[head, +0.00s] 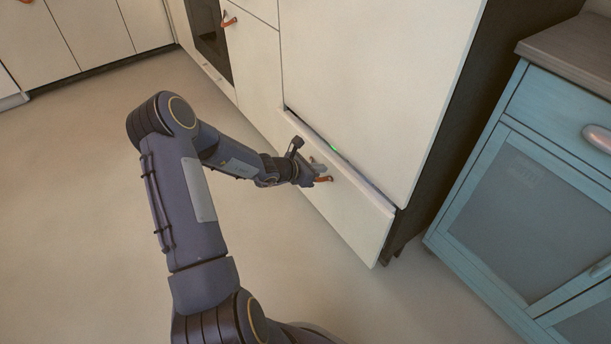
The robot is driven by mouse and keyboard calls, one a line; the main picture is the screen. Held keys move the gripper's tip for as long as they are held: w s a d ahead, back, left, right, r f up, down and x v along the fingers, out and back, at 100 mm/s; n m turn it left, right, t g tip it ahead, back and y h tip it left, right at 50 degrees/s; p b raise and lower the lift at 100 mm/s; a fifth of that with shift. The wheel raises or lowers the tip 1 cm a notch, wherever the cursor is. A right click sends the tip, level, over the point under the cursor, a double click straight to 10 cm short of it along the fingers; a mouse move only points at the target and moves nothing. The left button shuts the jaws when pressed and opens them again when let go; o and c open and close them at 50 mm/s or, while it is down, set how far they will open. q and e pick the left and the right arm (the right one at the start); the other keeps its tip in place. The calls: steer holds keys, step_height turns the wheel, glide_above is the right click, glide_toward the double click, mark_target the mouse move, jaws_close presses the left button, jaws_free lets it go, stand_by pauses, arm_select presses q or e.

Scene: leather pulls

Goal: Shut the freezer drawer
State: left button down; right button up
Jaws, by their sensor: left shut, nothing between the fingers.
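The freezer drawer (352,210) is the low cream front at the bottom of the tall cream cabinet. It stands slightly open, with a narrow dark gap and a small green light along its top edge. An orange-brown leather pull (325,179) is on its front. My left gripper (319,174) is shut and empty at the drawer front, right by the pull. I cannot tell whether it touches the front. My right gripper is not in view.
The tall cream cabinet door (370,80) above the drawer is closed. A blue cabinet (520,190) with a wooden top stands to the right. An oven (208,35) and more cream cabinets (80,35) are at the back. The floor (75,200) on the left is clear.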

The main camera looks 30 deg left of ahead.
arm_select(q)
steer(key=shift+w+d, duration=0.35)
steer(key=shift+w, duration=0.5)
